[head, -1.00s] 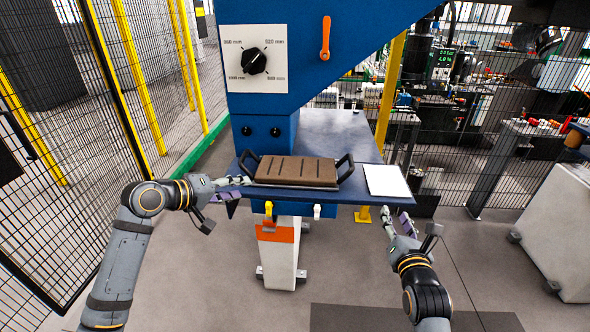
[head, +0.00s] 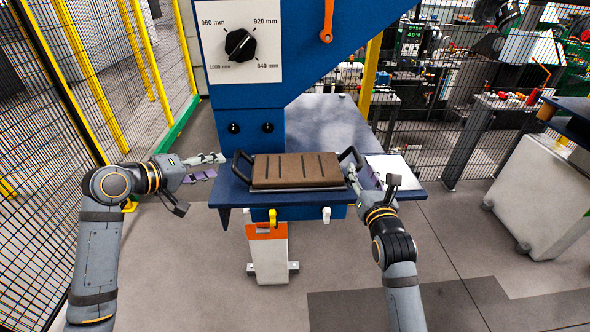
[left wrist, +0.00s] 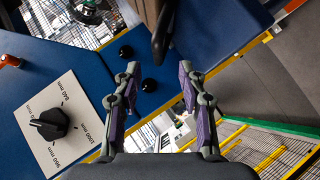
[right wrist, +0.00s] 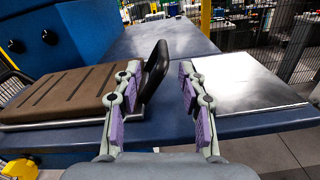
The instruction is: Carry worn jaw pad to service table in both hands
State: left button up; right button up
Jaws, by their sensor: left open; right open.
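The worn jaw pad (head: 297,170) is a brown slotted block on a metal plate, with a black loop handle at each end. It lies flat on the blue table (head: 290,196). My left gripper (head: 216,168) is open and empty, a little left of the left handle (head: 240,164). In the left wrist view that handle (left wrist: 160,38) shows just beyond and between the fingertips (left wrist: 158,72). My right gripper (head: 358,176) is open at the right handle (head: 352,156). In the right wrist view the handle (right wrist: 154,72) appears between the spread fingers (right wrist: 160,70); contact cannot be told.
A blue machine body with a dial panel (head: 239,42) rises behind the pad. A pale plate (head: 388,167) lies on the table's right side. Mesh fencing (head: 60,90) stands at left; a pale cabinet (head: 540,190) is at right.

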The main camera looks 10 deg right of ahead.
aim_at(235, 160)
pick_arm(q)
jog(key=x, duration=0.6)
jog(key=shift+w+d, duration=0.1)
jog(key=shift+d, duration=0.35)
pick_arm(e)
jog(key=w, duration=0.4)
jog(key=w+d, duration=0.1)
jog(key=w, duration=0.1)
jog(key=shift+w, duration=0.15)
pick_arm(q)
jog(key=shift+w+d+f, duration=0.15)
jog(key=shift+w+d, duration=0.1)
pick_arm(e)
jog(key=shift+w, duration=0.4)
pick_arm(q)
jog(key=shift+w+f, duration=0.3)
jog(key=shift+w, duration=0.15)
pick_arm(e)
jog(key=shift+w+a, duration=0.2)
jog(key=shift+w, duration=0.45)
pick_arm(q)
jog(key=shift+d, duration=0.15)
pick_arm(e)
jog(key=shift+s+d, duration=0.1)
